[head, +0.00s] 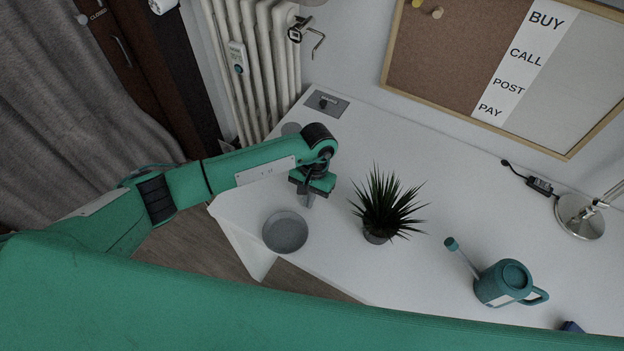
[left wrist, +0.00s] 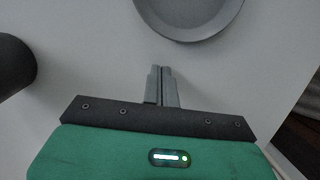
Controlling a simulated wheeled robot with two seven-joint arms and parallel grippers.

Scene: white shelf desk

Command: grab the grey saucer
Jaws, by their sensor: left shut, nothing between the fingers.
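The grey saucer (head: 285,232) is a round shallow dish lying on the white desk near its left front edge. In the left wrist view the saucer (left wrist: 190,14) is partly cut off at the top, ahead of the fingertips. My left gripper (head: 308,201) is above the desk, just behind and to the right of the saucer in the head view. In the left wrist view its fingers (left wrist: 162,70) are together with nothing between them, apart from the saucer's rim. My right gripper is not in view.
A potted spiky plant (head: 377,237) stands right of the saucer. Further right are a teal watering can (head: 505,283) and a lamp base (head: 580,216). A dark rounded object (left wrist: 14,65) shows at left in the wrist view. The desk (head: 440,180) is clear behind the plant.

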